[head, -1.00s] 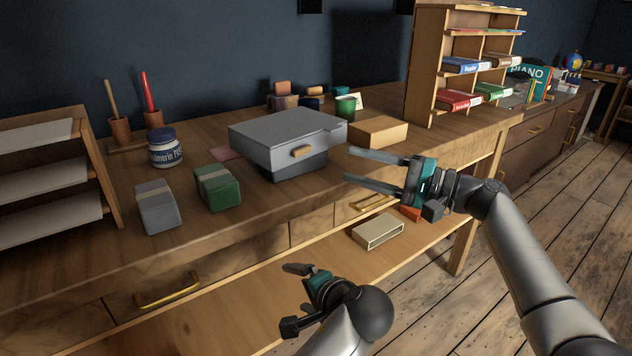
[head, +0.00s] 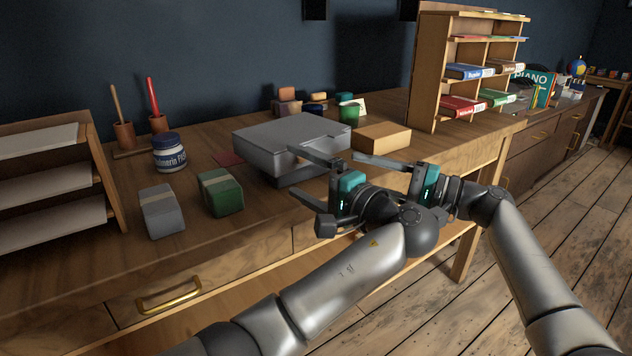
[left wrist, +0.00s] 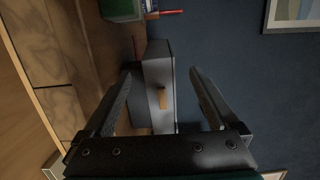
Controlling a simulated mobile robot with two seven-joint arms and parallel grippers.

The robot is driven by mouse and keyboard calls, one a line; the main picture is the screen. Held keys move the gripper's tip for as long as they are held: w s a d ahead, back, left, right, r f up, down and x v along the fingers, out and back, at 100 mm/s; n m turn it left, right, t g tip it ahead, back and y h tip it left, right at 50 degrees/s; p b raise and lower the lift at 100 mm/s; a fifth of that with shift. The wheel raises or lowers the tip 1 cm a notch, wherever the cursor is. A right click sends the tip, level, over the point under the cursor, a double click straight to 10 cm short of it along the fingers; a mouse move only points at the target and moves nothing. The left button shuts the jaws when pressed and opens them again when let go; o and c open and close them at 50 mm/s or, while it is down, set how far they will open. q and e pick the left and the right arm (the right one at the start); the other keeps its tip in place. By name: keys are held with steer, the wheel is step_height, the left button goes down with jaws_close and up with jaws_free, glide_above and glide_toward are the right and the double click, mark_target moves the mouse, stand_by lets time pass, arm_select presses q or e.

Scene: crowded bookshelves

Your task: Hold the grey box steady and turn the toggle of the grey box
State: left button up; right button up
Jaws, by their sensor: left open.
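The grey box (head: 288,132) sits on the wooden desk, a wide lid-like top over a darker, narrower base. My left gripper (head: 293,171) is open and empty in front of the box's front face. In the left wrist view, the box (left wrist: 157,65) shows between the two spread fingers (left wrist: 160,85), with the small tan toggle (left wrist: 163,98) on its face. In the head view my left gripper hides the toggle. My right gripper (head: 358,168) is at the box's front right; its upper finger shows and stands apart from the hidden lower one.
A tan block (head: 382,137) lies right of the box. A green block (head: 221,192), a grey block (head: 161,211) and a blue-and-white jar (head: 169,153) stand to its left. Small blocks and a green cup (head: 348,110) are behind it. A bookshelf (head: 427,70) stands farther right.

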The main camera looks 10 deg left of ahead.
mark_target(264, 154)
arm_select(q)
steer(key=x, duration=1.1)
jaws_close()
stand_by(0.5)
steer(key=shift+r, duration=0.1)
stand_by(0.9)
